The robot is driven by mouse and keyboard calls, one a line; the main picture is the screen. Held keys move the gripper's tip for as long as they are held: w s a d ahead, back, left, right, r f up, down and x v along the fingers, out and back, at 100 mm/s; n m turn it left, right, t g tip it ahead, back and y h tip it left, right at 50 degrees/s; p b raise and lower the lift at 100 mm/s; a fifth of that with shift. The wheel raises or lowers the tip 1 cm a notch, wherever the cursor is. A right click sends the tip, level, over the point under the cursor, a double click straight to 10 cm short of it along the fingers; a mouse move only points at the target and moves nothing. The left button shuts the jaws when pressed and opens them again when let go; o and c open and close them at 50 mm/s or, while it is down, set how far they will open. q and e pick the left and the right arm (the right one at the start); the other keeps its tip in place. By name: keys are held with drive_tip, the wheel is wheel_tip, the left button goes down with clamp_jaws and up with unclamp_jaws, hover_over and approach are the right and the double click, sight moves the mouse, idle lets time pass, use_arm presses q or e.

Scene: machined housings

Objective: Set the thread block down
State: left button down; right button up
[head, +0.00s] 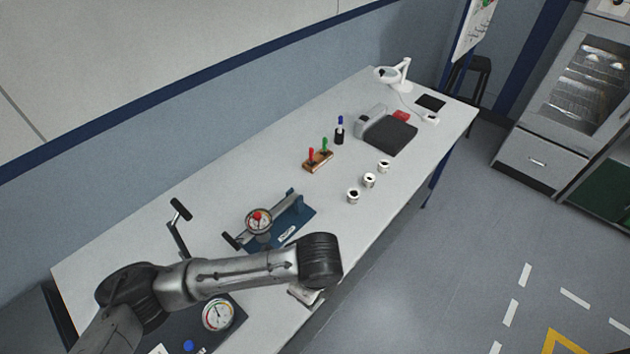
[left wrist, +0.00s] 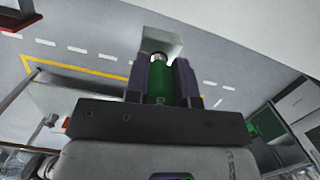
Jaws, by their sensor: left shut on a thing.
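My left gripper (left wrist: 160,82) shows in the left wrist view, its two dark fingers shut on a green cylindrical handle (left wrist: 159,80). A short dark and metallic tip shows at the far end of the handle. A pale grey block (left wrist: 168,40) lies in line just beyond that tip and looks like the thread block; I cannot tell for sure whether the two are joined. In the head view my left arm reaches over the front edge of the bench and its wrist hides the fingers. A small light grey shape (head: 303,294) shows under the wrist, unclear. My right gripper is not in view.
On the bench (head: 347,225) stand a blue dial fixture (head: 290,231), a wooden rack (head: 318,161) with red and green handles, several white cups (head: 369,180) and a dark pad (head: 391,135). A round gauge (head: 218,315) lies near the arm. Bench surface is clear around the cups.

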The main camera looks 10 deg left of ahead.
use_arm(q)
drive_tip(key=f, duration=0.1)
drive_tip(key=d+f+m+b, duration=0.1)
drive_tip(key=shift+d+f+m, duration=0.1)
drive_tip(key=shift+f+m, duration=0.2)
drive_tip(key=shift+f, duration=0.1)
hover_over(279, 294)
wheel_tip(279, 294, down, 7)
drive_tip(key=shift+f+b, duration=0.7)
drive_tip(key=shift+f, duration=1.15)
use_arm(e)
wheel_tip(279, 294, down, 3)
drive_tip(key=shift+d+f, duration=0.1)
use_arm(q)
drive_tip(key=shift+f, duration=0.1)
drive_tip(key=c, duration=1)
unclamp_jaws()
drive_tip(key=shift+f, duration=0.1)
drive_tip(key=shift+o, duration=0.2)
